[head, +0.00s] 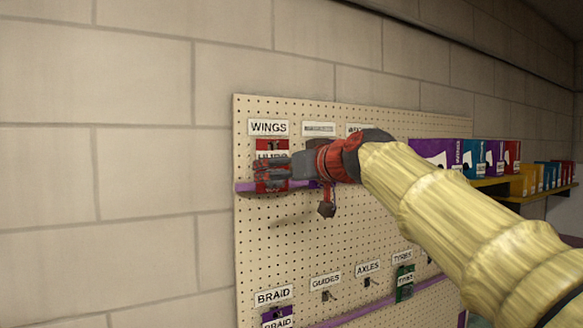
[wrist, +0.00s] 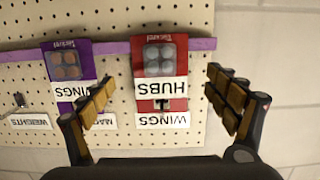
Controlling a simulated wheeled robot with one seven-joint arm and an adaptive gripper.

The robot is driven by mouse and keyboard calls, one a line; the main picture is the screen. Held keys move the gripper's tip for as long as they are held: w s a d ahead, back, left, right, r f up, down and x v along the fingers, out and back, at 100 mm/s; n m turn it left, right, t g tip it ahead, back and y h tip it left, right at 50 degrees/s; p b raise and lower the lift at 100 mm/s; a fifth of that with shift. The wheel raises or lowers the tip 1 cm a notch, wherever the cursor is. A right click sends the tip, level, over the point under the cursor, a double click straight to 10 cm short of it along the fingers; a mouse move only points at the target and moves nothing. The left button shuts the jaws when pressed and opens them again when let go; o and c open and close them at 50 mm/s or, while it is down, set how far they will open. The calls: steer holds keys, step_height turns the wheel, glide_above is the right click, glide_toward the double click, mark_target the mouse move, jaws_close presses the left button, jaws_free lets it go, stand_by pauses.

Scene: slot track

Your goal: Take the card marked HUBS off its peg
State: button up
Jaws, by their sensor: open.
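The red card marked HUBS (wrist: 160,84) hangs on the pegboard under a label reading WINGS (wrist: 162,120), upside down in the wrist view. In the head view the same card (head: 271,148) is partly hidden behind my gripper (head: 262,176). My gripper (wrist: 160,80) is open and empty, its fingers to either side of the card in the wrist view. They do not appear to touch it; the depth gap is hard to judge. A peg end (wrist: 162,104) shows near the card's header.
A purple card marked WINGS (wrist: 68,72) hangs close beside the HUBS card, near my finger on the left of the wrist view. A purple strip (wrist: 112,47) crosses the pegboard (head: 330,240). Lower pegs hold other cards. Boxes stand on a yellow shelf (head: 492,182) at right.

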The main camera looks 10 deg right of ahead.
mark_target(275, 168)
steer(key=shift+p+x, duration=0.7)
steer(key=shift+x, duration=1.95)
steer(key=shift+c, duration=1.3)
steer(key=shift+f, duration=0.1)
steer(key=c, duration=0.8)
steer(key=shift+c, duration=0.4)
steer(key=shift+r, duration=0.5)
steer(key=shift+s, duration=0.1)
steer(key=shift+f+b+v, duration=0.1)
steer(key=shift+b+v, duration=0.75)
steer(key=shift+v, duration=0.6)
steer(key=shift+f+b+v, duration=0.15)
steer(key=shift+b+v, duration=0.7)
steer(key=shift+v, duration=0.6)
